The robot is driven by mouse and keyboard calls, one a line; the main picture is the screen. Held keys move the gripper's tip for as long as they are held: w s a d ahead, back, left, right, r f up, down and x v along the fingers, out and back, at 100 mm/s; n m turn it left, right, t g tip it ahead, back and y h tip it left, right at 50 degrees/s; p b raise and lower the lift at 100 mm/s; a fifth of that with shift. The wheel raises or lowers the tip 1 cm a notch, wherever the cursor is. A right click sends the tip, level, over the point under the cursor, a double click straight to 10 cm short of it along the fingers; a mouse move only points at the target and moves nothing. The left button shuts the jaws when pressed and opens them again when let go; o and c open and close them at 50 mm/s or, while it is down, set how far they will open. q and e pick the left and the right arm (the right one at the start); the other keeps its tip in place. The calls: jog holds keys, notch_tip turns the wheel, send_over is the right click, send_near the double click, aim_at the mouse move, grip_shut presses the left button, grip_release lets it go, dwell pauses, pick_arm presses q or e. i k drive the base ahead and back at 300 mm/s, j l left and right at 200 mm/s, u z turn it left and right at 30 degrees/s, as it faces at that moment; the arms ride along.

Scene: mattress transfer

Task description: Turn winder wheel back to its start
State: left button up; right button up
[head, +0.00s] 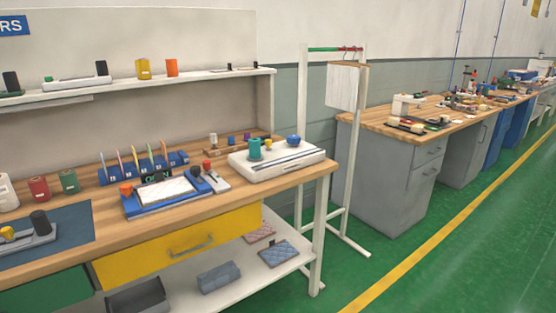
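No part that I can clearly tell as the winder wheel shows in the head view. A white flat device (290,162) sits at the right end of the near wooden bench, with a teal cylinder (255,149) and a blue round knob (293,141) on top. A grey device (25,236) with a yellow knob and a dark cylinder lies on a blue mat at the lower left. I cannot tell whether either is the winder. Neither of my grippers is in view.
The near bench (215,205) also holds a blue framed tray (165,195), a rack of coloured sticks and several spools. A garment rail (303,130) stands beyond its right end. Grey-sided benches (395,185) line the wall. Green floor (455,255) is clear at right.

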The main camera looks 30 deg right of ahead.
aim_at(293, 140)
jog(key=i+l+z, duration=0.3)
jog(key=l, duration=0.2)
jog(key=i+l+z, duration=0.25)
jog(key=i+l, duration=0.2)
